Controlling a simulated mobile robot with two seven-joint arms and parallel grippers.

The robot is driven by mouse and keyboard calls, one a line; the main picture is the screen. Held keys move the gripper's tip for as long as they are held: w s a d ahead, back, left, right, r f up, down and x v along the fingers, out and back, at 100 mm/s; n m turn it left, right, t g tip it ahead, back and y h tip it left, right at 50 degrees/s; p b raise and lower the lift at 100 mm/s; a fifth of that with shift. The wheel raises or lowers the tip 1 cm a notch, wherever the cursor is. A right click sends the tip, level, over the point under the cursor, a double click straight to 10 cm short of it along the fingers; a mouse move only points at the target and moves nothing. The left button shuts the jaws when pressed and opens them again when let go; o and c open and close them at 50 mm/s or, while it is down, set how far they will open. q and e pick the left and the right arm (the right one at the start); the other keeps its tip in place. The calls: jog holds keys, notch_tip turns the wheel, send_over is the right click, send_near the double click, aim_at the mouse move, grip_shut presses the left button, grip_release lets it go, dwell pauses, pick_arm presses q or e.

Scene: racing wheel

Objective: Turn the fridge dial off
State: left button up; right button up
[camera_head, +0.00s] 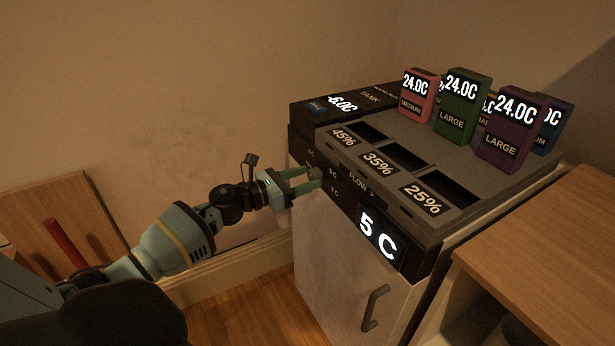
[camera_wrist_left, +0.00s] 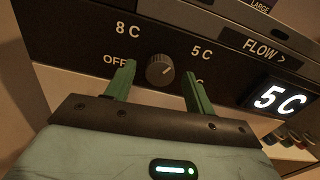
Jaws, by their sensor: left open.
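The fridge dial (camera_wrist_left: 160,70) is a dark round knob on the black front panel, with the labels OFF, 8 C and 5 C around it and another label partly hidden by a finger. My left gripper (camera_head: 312,179) is open at the panel. In the left wrist view its two green fingers (camera_wrist_left: 158,78) stand on either side of the dial, with visible gaps between fingers and knob. In the head view the dial (camera_head: 315,173) is small and partly covered by the fingers. The lit display (camera_head: 379,239) reads 5 C. My right gripper is not in view.
The fridge (camera_head: 350,285) has a door handle (camera_head: 375,308) below the panel. Its top has slots marked 45%, 35% and 25%, and several coloured boxes, including a green one (camera_head: 462,108), stand behind them. A wooden counter (camera_head: 550,255) is at the right.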

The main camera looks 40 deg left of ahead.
pick_arm(q)
jog(key=shift+w+d, duration=0.25)
jog(key=shift+w, duration=0.4)
jog(key=c, duration=1)
